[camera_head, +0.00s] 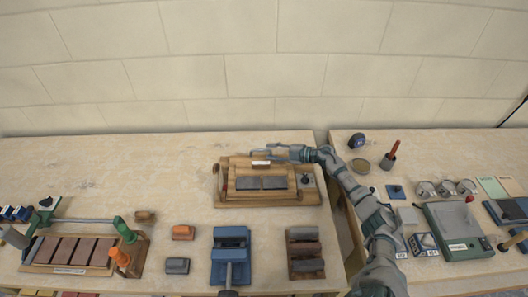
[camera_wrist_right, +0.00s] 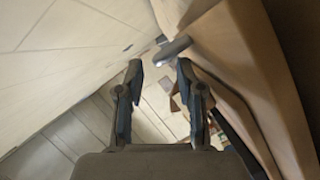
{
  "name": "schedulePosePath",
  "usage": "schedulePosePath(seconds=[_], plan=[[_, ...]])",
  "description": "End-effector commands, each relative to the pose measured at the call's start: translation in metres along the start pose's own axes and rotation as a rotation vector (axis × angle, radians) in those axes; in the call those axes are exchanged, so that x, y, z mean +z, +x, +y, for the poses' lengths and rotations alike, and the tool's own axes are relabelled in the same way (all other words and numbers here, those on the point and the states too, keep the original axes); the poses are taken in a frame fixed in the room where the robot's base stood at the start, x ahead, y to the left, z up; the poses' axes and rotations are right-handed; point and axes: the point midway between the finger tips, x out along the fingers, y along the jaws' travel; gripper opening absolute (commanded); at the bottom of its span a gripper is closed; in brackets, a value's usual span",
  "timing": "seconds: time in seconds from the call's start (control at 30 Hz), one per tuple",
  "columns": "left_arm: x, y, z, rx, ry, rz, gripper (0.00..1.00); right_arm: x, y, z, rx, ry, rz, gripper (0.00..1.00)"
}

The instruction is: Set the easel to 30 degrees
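I cannot read any angle. My right gripper (camera_head: 268,153) is at the easel's top edge, its fingers pointing left; I cannot tell whether it touches. In the right wrist view my right gripper (camera_wrist_right: 160,74) has its fingers apart, with nothing clearly between them. My left gripper is not in view.
The right table carries a green-grey device (camera_head: 458,230) and several tins. A wall (camera_head: 270,75) stands close behind.

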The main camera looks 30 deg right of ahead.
Motion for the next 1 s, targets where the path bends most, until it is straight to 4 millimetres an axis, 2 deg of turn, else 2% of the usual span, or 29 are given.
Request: schedulePosePath(seconds=[0.1, 0.2, 0.6, 0.73, 0.77, 1.0], plan=[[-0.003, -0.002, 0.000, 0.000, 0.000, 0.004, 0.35, 0.000, 0.020, 0.000, 0.002, 0.001, 0.002, 0.37], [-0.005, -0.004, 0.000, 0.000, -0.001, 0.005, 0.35, 0.000, 0.031, 0.000, 0.001, 0.002, 0.001, 0.37], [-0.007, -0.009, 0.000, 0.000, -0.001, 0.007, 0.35, 0.000, 0.037, -0.001, -0.001, 0.000, 0.000, 0.37], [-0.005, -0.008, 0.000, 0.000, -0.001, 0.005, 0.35, 0.000, 0.037, -0.001, -0.001, 0.000, 0.000, 0.05], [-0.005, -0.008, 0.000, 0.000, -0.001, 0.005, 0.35, 0.000, 0.037, -0.001, -0.001, 0.000, 0.000, 0.00], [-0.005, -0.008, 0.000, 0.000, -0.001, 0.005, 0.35, 0.000, 0.037, -0.001, -0.002, -0.002, -0.001, 0.00]])
